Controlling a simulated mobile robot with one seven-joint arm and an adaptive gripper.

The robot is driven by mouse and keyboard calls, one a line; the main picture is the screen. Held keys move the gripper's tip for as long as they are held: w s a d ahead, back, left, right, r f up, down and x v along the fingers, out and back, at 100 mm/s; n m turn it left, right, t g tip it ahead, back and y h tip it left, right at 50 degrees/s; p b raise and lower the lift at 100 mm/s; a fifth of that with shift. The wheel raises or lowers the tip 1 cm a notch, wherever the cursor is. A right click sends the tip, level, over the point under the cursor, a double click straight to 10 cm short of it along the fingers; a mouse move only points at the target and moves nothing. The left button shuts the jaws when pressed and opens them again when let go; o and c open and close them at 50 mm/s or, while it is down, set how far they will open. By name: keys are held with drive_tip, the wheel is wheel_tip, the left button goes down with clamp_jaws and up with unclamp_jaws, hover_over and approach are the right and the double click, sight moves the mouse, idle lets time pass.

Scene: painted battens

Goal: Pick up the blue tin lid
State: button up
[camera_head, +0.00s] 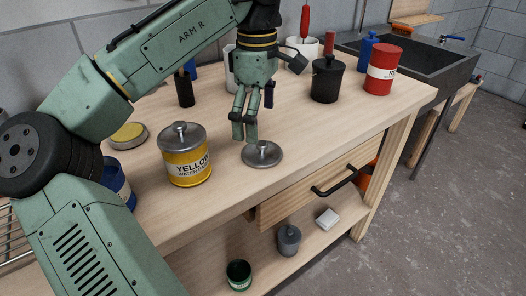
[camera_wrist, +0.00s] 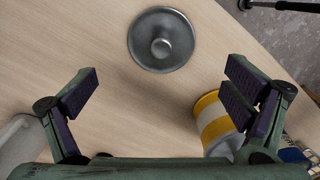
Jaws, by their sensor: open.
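A round grey metal lid (camera_head: 262,154) with a centre knob lies flat on the bench, near its front edge. It also shows in the wrist view, at top centre (camera_wrist: 161,39). A blue tin (camera_head: 120,188) stands at the left, partly hidden behind my arm; I cannot tell whether its top is covered. My gripper (camera_head: 244,138) points down just above and beside the lid. In the wrist view its fingers (camera_wrist: 162,92) are spread wide with nothing between them, and the lid lies beyond them, untouched.
A yellow tin (camera_head: 186,160) with a knobbed lid stands left of the gripper. A black pot (camera_head: 327,80), a red tin (camera_head: 382,72) and a white container of tools (camera_head: 302,50) stand behind to the right. The bench right of the lid is clear.

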sight(259, 143)
drive_tip(key=shift+s+f+p, duration=0.15)
drive_tip(key=shift+f+p, duration=0.35)
drive_tip(key=shift+f, duration=2.5)
drive_tip(key=shift+c, duration=0.5)
drive_tip(key=c, duration=2.1)
drive_tip(key=shift+f, duration=0.1)
drive_tip(key=shift+c, duration=0.2)
